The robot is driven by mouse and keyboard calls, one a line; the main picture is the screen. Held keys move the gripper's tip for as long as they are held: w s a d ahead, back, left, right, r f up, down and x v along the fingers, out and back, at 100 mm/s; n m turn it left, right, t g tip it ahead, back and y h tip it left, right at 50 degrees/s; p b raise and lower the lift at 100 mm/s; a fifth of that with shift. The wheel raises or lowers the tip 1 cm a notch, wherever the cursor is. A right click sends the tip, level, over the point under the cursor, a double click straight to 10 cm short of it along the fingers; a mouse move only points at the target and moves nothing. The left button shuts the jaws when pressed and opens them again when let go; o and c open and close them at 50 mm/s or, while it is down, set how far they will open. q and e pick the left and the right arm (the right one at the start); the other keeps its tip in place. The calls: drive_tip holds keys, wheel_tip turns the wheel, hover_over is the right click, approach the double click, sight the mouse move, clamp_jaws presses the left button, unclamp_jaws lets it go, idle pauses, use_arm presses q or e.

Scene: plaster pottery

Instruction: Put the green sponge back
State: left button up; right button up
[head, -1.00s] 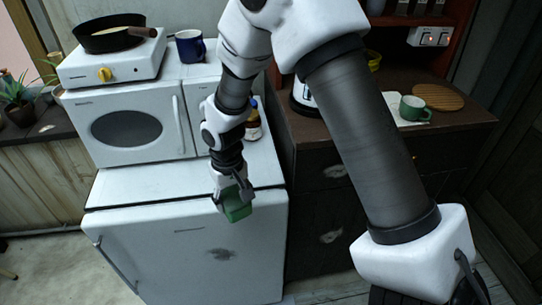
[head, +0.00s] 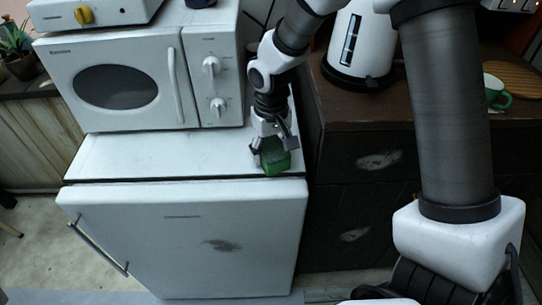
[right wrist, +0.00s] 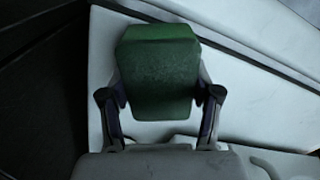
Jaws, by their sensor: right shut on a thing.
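The green sponge (head: 276,163) is a small block at the front right corner of the white fridge top. My right gripper (head: 271,150) is shut on it, with a finger on each side. In the right wrist view the sponge (right wrist: 158,72) sits between the two fingers of the gripper (right wrist: 160,100), with the white fridge top behind it. I cannot tell whether the sponge touches the fridge top or is just above it. My left gripper is not in view.
A white microwave (head: 130,85) stands on the back of the fridge top (head: 150,155). The front strip is clear. A dark cabinet (head: 375,180) to the right bears a white kettle (head: 357,45) and a green cup (head: 494,90).

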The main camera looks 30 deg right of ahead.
sight(271, 147)
drive_tip(key=shift+s+r, duration=0.1)
drive_tip(key=o, duration=1.3)
drive_tip(key=shift+f, duration=0.2)
drive_tip(key=shift+r, duration=0.15)
wheel_tip(271, 147, up, 12)
drive_tip(key=shift+r+p, duration=0.1)
drive_tip(key=shift+p, duration=0.8)
